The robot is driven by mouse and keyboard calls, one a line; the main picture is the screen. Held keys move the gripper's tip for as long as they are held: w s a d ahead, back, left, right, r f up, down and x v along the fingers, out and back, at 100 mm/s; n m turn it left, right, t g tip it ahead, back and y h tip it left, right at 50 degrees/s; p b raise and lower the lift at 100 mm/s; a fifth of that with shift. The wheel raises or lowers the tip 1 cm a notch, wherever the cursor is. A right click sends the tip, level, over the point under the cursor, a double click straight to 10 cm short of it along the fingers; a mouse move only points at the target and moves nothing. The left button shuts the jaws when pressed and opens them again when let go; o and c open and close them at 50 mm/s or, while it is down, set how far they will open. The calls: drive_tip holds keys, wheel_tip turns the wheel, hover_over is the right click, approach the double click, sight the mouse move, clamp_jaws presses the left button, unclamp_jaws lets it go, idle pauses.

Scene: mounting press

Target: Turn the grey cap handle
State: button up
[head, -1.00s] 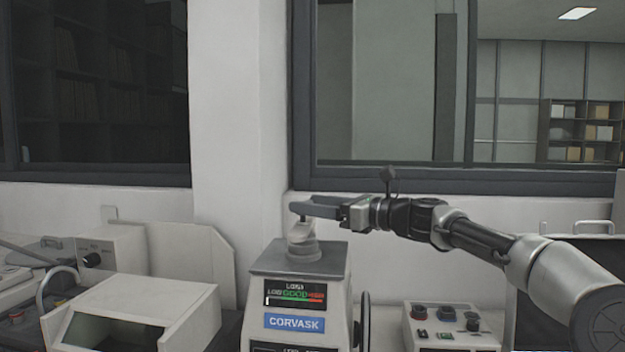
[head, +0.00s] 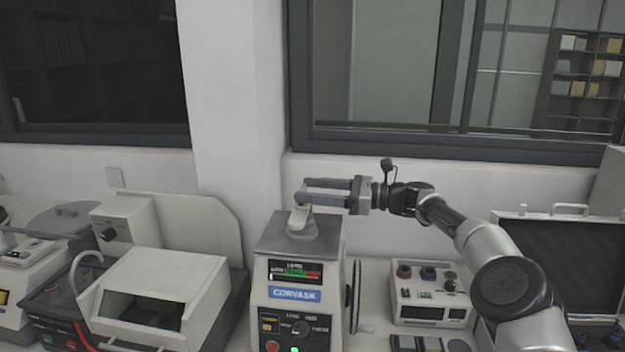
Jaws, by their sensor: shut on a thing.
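The grey cap handle (head: 300,219) stands on top of the mounting press (head: 297,262), which carries a blue CORVASK label and a display. My gripper (head: 304,192) reaches in from the right with its long fingers level above the press. The fingertips are shut on the upper part of the cap handle, and the fingers hide some of it. The base of the cap sits on the press's grey top plate.
A white box-like machine with a slanted opening (head: 150,295) stands left of the press. A control box with knobs (head: 428,292) and an open dark case (head: 570,262) are at the right. A handwheel (head: 355,297) sits on the press's right side. The wall and window are behind.

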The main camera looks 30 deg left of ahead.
drive_tip(key=shift+s+f, duration=0.1)
drive_tip(key=shift+f, duration=0.05)
drive_tip(key=o, duration=1)
drive_tip(key=shift+a, duration=0.15)
drive_tip(key=shift+o, duration=0.2)
drive_tip(key=b+v, duration=0.2)
drive_tip(key=v, duration=1.5)
drive_tip(key=shift+w+d, duration=0.2)
drive_tip(key=shift+d, duration=0.05)
drive_tip(key=shift+c, duration=0.5)
